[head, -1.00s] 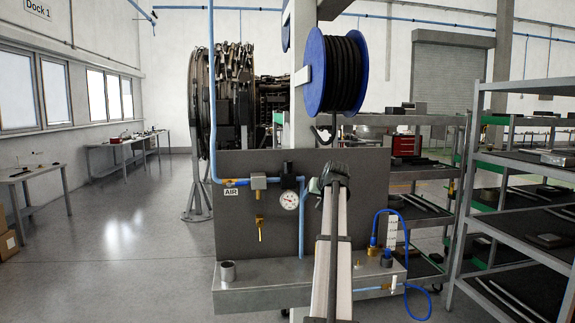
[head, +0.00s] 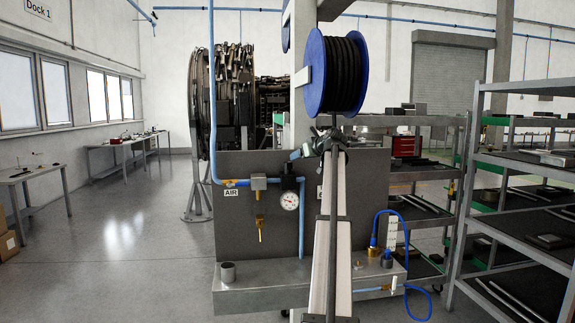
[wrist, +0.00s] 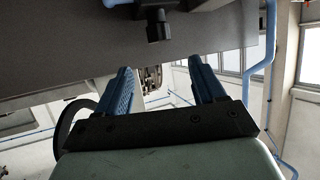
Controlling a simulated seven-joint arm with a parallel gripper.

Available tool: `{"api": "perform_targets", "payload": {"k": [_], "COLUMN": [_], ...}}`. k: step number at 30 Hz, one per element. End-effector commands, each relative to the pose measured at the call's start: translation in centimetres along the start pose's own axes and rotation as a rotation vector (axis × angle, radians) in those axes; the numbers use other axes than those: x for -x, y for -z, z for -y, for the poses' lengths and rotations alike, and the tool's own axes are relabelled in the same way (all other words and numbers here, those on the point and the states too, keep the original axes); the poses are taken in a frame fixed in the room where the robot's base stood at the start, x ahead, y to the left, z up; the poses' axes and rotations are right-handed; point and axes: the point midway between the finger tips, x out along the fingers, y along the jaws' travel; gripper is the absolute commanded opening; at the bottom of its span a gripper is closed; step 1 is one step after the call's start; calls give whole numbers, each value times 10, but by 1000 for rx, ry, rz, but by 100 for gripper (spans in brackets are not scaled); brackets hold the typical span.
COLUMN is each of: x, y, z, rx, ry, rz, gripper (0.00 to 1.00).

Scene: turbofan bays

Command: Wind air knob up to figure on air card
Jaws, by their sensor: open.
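The black air knob (head: 288,183) sits on top of the regulator, above a round white gauge (head: 290,201) on the dark panel. In the wrist view the knob (wrist: 158,28) shows at the top, beyond the fingertips and roughly centred between them. My gripper (head: 299,155) is just above and right of the knob in the head view. Its two blue fingers are apart and empty in the wrist view (wrist: 160,75). An AIR label (head: 231,192) is left of the regulator. I cannot make out an air card; a partly hidden label (head: 320,193) is behind my arm.
A blue pipe (head: 211,100) runs down to the valve block (head: 258,182) left of the knob. A brass tap (head: 260,229) hangs below. A black hose reel (head: 337,72) is above my arm.

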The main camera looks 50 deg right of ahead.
Motion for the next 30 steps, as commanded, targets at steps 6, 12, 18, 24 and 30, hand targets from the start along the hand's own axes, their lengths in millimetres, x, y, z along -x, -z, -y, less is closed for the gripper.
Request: {"api": "perform_targets", "payload": {"k": [6, 12, 18, 24, 30], "x": [-35, -70, -102, -122, -129], "y": [1, 1, 1, 0, 0], "z": [-1, 0, -1, 0, 0], "rx": [-2, -2, -2, -2, -2], "ry": [1, 2, 1, 0, 0], "rz": [2, 1, 1, 0, 1], "gripper": [69, 69, 69, 69, 69]}}
